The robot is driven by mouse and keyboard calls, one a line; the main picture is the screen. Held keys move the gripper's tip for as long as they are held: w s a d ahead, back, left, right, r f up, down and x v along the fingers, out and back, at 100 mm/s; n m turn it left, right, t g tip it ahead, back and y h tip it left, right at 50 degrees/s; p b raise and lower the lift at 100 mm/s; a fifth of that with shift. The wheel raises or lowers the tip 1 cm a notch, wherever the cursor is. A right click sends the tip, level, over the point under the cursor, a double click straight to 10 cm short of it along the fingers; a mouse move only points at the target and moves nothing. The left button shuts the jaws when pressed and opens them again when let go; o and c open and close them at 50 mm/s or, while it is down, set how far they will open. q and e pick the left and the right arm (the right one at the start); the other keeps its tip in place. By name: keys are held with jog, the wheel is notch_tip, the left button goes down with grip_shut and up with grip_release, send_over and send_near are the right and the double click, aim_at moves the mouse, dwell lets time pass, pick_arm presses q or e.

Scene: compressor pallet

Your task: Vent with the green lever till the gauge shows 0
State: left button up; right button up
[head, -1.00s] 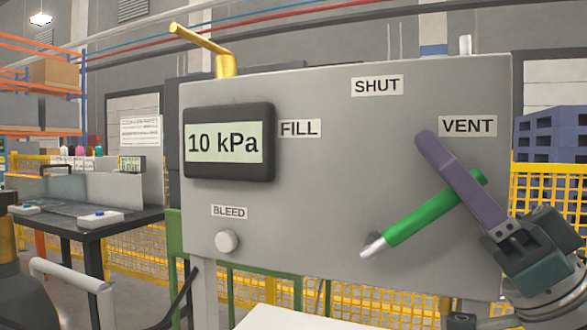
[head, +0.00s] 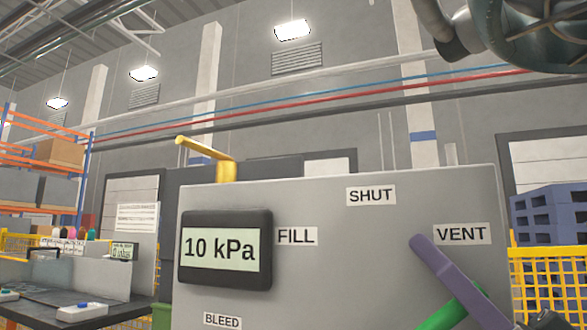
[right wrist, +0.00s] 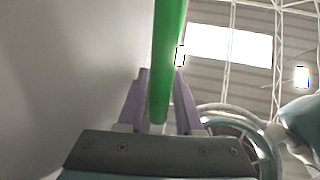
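The gauge (head: 222,248) at the left of the grey panel (head: 330,265) reads 10 kPa. The green lever (head: 455,312) shows at the bottom right of the head view, below the VENT label (head: 461,234); its lower part is cut off. A purple finger of my right gripper (head: 437,268) lies across it. In the right wrist view the lever (right wrist: 166,50) runs between the two purple fingers of my right gripper (right wrist: 161,82), which sit close on both sides of it; the gripper looks shut on it. My left gripper is not in view.
The panel also carries FILL (head: 296,236), SHUT (head: 370,195) and BLEED (head: 222,321) labels. A yellow pipe handle (head: 222,165) stands on its top edge. A table (head: 110,318) is at the left, and yellow fencing (head: 548,285) is at the right.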

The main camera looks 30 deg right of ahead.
aim_at(441, 309)
notch_tip(441, 309, up, 19)
jog(key=p, duration=0.5)
jog(key=shift+r, duration=0.15)
